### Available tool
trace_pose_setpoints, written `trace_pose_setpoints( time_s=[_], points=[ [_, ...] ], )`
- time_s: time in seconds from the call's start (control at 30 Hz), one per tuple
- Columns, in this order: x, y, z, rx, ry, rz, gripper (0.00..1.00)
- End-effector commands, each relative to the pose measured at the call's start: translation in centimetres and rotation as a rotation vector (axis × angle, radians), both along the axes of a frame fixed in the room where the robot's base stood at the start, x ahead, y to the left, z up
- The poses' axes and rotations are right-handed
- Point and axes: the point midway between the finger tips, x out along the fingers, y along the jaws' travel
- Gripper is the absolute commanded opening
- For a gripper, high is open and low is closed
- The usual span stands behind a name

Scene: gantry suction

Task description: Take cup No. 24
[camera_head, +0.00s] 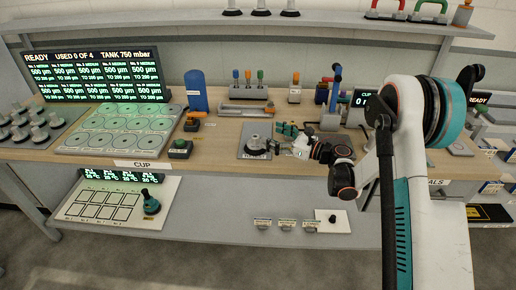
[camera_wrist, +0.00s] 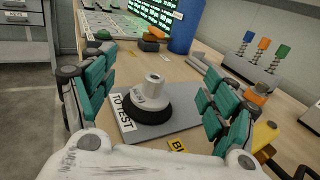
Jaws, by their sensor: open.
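A suction cup with a grey-white hub and a dark rubber skirt (camera_wrist: 152,97) stands upright on a grey plate (camera_wrist: 185,124) marked "TO TEST". Its label is too blurred to read surely. In the head view the cup (camera_head: 256,143) stands on the same plate (camera_head: 246,130), mid-bench. My gripper (camera_wrist: 155,84) has its teal-padded fingers spread wide, one on each side of the cup in the wrist view, with nothing held. In the head view my gripper (camera_head: 288,139) is just right of the cup, pointing left toward it, low over the bench.
Several grey cups (camera_head: 38,121) stand on a tray at the left. A tray with round places (camera_head: 117,128) lies below a lit screen (camera_head: 95,77). A blue cylinder (camera_head: 196,91) and a tool rack (camera_head: 248,93) stand behind the plate.

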Motion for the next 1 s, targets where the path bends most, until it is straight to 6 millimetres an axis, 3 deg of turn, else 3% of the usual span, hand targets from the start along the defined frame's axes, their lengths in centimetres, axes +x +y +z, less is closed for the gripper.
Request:
trace_pose_setpoints(
  time_s=[0.1,0.3,0.67,1.0],
  points=[
    [0.0,0.0,-2.9,0.001,0.0,-0.001,0.79],
    [0.0,0.0,-5.9,0.002,0.001,-0.002,0.79],
    [1.2,2.2,-5.5,0.002,0.002,0.0,0.79],
    [3.6,6.3,-5.5,0.003,0.002,-0.001,0.79]
  ],
)
